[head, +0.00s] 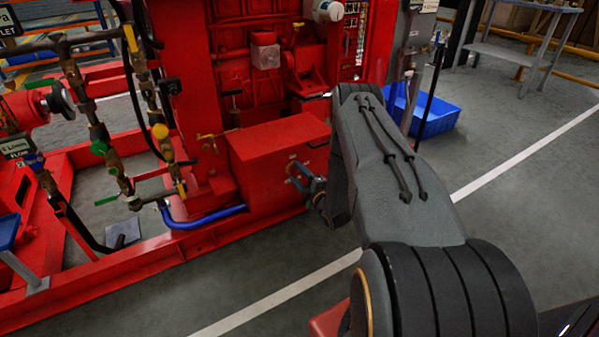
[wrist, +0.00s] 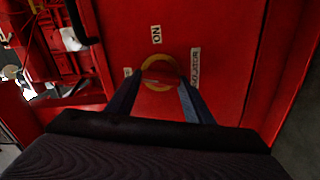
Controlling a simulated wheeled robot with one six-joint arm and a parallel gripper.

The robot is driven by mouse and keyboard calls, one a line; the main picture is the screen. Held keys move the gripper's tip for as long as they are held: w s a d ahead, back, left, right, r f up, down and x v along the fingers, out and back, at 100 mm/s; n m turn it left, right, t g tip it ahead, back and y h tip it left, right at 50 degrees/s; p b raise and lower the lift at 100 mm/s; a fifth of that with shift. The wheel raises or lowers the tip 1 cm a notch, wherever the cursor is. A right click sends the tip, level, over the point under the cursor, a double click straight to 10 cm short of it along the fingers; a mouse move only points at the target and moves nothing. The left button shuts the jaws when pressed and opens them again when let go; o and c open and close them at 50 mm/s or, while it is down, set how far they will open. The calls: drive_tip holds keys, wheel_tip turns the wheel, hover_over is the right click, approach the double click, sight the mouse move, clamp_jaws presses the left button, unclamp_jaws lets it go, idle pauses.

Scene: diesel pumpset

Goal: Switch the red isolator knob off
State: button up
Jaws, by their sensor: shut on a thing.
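The red isolator knob (wrist: 160,73) sits inside a yellow ring (wrist: 157,58) on a red panel in the wrist view. My gripper (wrist: 159,84) has one finger on each side of the knob and is shut on it. An "ON" label (wrist: 156,35) is on the panel by the ring, and an "ISOLATOR" label (wrist: 195,66) is to its right. A small label to the left is mostly hidden by a finger. Which way the knob points is hard to tell. In the head view my gripper (head: 303,182) is at the red box (head: 270,152); the knob cannot be made out there.
Left of the box stand pipes with valves (head: 99,145) and a blue hose (head: 205,218), all by the red base frame (head: 110,262). A blue crate (head: 435,118) lies on the floor behind my arm. The grey floor at the right is open.

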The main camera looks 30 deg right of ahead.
drive_tip(key=shift+n+p, duration=0.4)
drive_tip(key=shift+n, duration=0.7)
drive_tip(key=o, duration=1.1)
drive_tip(key=shift+c, duration=0.2)
drive_tip(key=s+p, duration=0.1)
drive_tip(key=s, duration=0.6)
drive_tip(key=shift+s+d+p, duration=0.15)
drive_tip(key=shift+s+p, duration=0.25)
drive_tip(key=shift+w, duration=0.1)
